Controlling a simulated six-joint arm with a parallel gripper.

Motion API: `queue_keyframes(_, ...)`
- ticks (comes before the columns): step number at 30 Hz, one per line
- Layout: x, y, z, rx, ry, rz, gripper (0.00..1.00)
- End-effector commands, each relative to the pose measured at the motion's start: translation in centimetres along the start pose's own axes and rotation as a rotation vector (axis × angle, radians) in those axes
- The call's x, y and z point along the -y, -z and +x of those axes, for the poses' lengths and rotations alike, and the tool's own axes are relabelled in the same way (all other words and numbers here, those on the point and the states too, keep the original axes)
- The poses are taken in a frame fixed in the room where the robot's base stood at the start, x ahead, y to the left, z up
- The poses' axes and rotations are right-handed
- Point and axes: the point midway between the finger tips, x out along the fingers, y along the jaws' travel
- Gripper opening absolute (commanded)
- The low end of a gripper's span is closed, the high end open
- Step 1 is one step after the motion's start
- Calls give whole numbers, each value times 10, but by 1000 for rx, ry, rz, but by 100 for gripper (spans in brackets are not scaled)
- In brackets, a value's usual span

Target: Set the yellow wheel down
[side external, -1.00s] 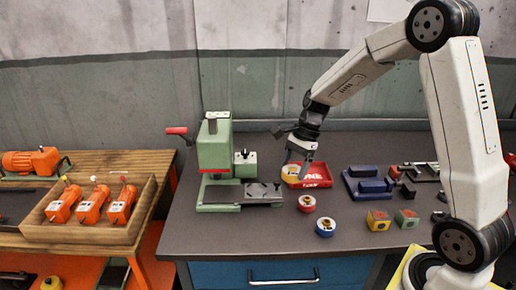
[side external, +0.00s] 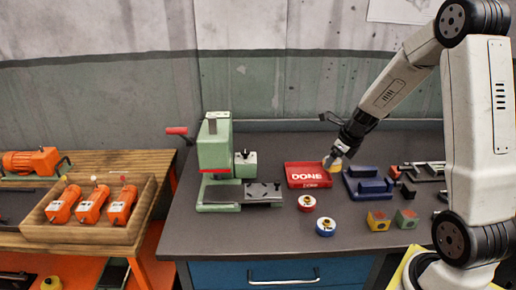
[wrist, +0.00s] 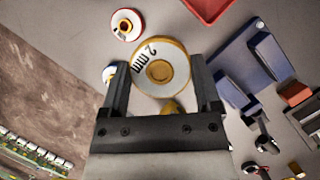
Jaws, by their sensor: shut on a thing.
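My gripper (side external: 338,158) is shut on the yellow wheel, which shows beside the fingertips in the side view (side external: 336,165). In the wrist view the yellow-rimmed wheel (wrist: 150,78), with a white face marked "2 mm", sits between the two fingers (wrist: 163,85). The gripper is at the right end of the red tray marked DONE (side external: 293,183), between it and the blue fixture (side external: 368,190). I cannot tell whether the wheel touches the table. The tray's corner also shows at the top of the wrist view (wrist: 207,8).
A red wheel (side external: 307,203) and a blue wheel (side external: 326,227) lie in front of the tray. Yellow (side external: 378,221) and green (side external: 406,219) blocks stand to their right. A green press (side external: 213,160) stands at the left. The front left of the table is bare.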

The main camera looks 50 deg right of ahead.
Motion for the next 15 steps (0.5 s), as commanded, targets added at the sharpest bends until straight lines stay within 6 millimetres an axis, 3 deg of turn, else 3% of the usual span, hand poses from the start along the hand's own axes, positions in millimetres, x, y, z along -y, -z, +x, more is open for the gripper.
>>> queue_keyframes(15, 9, -4, 6, 1, 18, 38, 0)
